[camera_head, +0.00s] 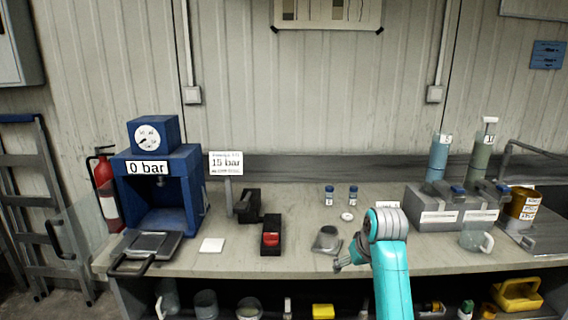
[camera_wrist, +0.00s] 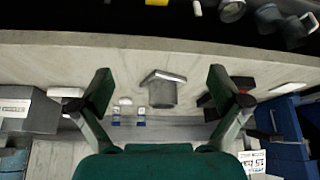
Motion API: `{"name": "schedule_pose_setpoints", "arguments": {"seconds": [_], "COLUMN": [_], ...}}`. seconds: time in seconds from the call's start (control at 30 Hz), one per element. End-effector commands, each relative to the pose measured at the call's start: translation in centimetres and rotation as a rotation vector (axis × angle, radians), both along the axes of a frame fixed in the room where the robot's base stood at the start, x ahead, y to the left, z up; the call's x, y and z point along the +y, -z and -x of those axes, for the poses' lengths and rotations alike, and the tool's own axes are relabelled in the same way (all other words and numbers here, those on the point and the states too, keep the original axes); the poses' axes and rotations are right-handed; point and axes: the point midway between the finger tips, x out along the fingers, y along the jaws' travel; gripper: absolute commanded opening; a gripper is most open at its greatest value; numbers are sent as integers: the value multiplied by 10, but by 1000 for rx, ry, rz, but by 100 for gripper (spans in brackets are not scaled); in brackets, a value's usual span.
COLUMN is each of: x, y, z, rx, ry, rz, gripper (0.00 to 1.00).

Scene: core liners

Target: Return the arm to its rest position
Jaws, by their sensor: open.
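My teal arm rises from the bottom of the head view and bends at its wrist over the front of the bench. My gripper (camera_head: 345,262) points down and left there, close to a grey metal piece (camera_head: 326,239) with a flared flat side. In the wrist view my gripper (camera_wrist: 160,100) has its two dark green fingers spread wide with nothing held. The grey piece (camera_wrist: 163,91) shows in the gap between them, lying on the bench beyond the fingertips. I cannot tell how high the gripper is above the bench.
The bench (camera_head: 270,262) carries a blue press (camera_head: 160,190) at left, black holders with a red part (camera_head: 271,238), two small blue-capped vials (camera_head: 353,196), and a grey block (camera_head: 445,208) with cylinders at right. A lower shelf holds jars and a yellow item (camera_head: 517,294).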

Motion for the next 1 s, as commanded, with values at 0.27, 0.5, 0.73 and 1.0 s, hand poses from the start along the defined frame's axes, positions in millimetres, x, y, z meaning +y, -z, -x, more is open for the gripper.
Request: {"name": "schedule_pose_setpoints", "arguments": {"seconds": [0.27, 0.5, 0.73, 1.0], "x": [2, 4, 6, 7], "y": [70, 150, 211, 261], "z": [21, 63, 117, 194], "rx": [-49, -130, -210, -305], "ry": [22, 51, 79, 106], "rz": [-8, -15, -23, -28], "gripper": [98, 98, 98, 98]}}
